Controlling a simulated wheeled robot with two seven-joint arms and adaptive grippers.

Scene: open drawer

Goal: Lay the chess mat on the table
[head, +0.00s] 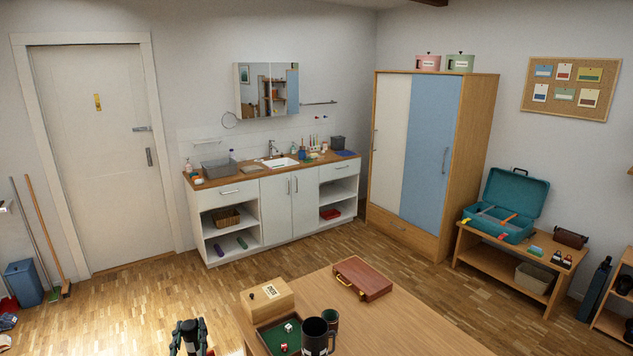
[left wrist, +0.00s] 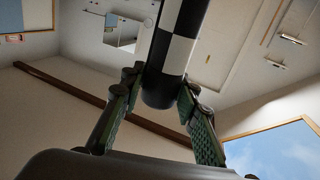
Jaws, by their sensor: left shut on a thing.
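The chess mat (left wrist: 178,48) is a rolled-up tube with black and white squares. It shows in the left wrist view between the fingers of my left gripper (left wrist: 158,92), which is shut on it. In the head view my left gripper (head: 188,336) is at the bottom edge, left of the table, and I cannot make out the mat there. The wooden table (head: 385,318) is at the bottom centre of the head view.
The table's right part is bare.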

